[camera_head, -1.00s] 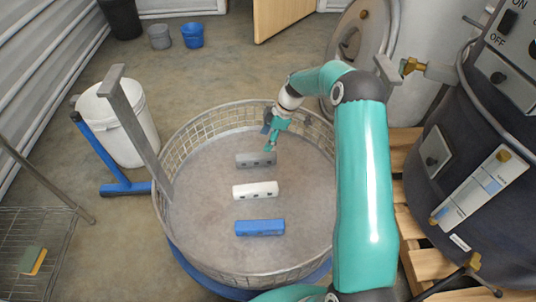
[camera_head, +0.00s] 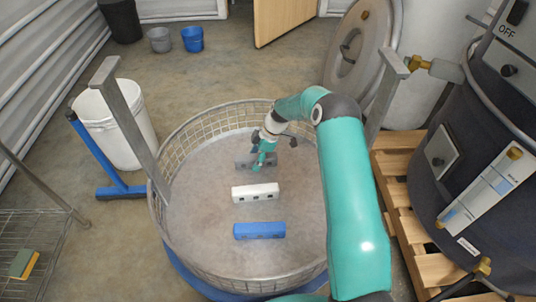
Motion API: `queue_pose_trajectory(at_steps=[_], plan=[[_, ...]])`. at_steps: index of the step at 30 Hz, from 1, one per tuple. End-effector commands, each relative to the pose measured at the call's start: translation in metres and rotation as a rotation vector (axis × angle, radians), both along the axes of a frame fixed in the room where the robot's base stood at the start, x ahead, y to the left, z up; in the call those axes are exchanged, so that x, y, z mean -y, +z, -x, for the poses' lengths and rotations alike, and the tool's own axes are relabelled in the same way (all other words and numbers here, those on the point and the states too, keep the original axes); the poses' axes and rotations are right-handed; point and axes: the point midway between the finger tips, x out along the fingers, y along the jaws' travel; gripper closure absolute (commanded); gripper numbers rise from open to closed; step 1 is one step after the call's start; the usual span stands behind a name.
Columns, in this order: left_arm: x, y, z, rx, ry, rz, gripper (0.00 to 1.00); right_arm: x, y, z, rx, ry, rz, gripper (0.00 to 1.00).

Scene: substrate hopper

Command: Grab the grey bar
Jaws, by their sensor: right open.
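The grey bar (camera_head: 243,161) lies flat in the round wire-sided basket (camera_head: 205,262), the farthest of three bars in a column. The white bar (camera_head: 255,192) lies in the middle and the blue bar (camera_head: 259,230) nearest. My right gripper (camera_head: 257,166) is open over the grey bar, its teal fingers pointing down and hiding part of the bar's middle and right. I cannot tell whether the fingers touch the bar. My left gripper is out of view.
A grey post (camera_head: 125,115) rises at the basket's left rim, another (camera_head: 388,88) at the right behind my arm. A white bucket (camera_head: 118,130) stands to the left. The dark hopper vessel (camera_head: 470,170) on a wooden pallet (camera_head: 400,190) stands right. The basket floor around the bars is clear.

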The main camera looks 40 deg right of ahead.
Motion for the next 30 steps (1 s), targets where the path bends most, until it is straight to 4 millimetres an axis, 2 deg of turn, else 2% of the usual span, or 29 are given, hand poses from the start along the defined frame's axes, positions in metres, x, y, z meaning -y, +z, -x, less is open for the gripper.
queue_pose_trajectory(at_steps=[4,15,16,25,30], plan=[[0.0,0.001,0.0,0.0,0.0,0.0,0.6,0.0,0.001,0.0,0.001,0.0,0.001,0.35],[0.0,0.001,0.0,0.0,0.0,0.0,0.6,0.0,0.001,0.0,0.0,0.0,0.0,0.97],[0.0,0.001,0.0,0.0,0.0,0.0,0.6,0.0,0.001,0.0,0.0,0.0,0.0,1.0],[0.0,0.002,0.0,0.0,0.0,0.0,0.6,0.001,0.004,0.0,0.001,0.0,0.001,1.0],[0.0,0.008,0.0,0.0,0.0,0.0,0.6,0.001,0.021,0.0,0.003,0.0,0.001,1.0]])
